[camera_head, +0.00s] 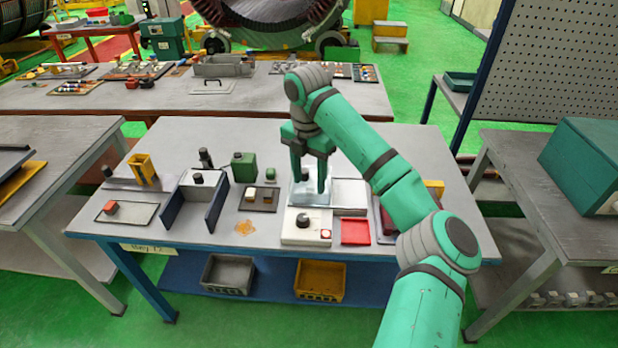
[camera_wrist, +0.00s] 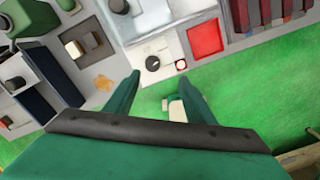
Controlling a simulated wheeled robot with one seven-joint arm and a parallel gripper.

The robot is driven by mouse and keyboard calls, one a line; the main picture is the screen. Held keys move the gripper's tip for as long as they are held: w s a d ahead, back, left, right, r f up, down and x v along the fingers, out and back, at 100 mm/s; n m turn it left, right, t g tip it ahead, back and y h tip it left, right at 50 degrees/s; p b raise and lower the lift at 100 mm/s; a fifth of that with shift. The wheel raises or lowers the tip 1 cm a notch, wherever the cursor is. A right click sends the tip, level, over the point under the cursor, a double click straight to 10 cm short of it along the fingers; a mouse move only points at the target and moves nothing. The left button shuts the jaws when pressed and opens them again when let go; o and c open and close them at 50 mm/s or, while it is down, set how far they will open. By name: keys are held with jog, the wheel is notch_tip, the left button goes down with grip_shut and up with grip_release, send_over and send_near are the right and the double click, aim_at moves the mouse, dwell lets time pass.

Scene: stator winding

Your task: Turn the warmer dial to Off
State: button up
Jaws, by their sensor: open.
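The warmer (camera_head: 297,237) is a white box at the front edge of the middle table, with a black round dial (camera_head: 302,220) on it and a small red button (camera_head: 325,234) to the right. In the wrist view the dial (camera_wrist: 153,63) shows a pale pointer mark; its setting is too small to read. My gripper (camera_head: 310,190) is open and empty, pointing down, above the table just behind the dial in the head view. In the wrist view my gripper (camera_wrist: 160,90) has its fingers apart, with the dial showing beyond and between the tips.
A red tray (camera_head: 355,231) lies right of the warmer. A clear-walled container (camera_head: 298,195) stands behind it, close to my fingers. Left are a dark tray with blocks (camera_head: 258,199), a green box (camera_head: 244,167) and a blue-walled stand (camera_head: 172,206). The table's front edge is close.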

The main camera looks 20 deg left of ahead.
notch_tip(320, 180, up, 11)
jog(key=shift+a, duration=0.15)
dwell(0.5)
jog(key=shift+f, duration=0.15)
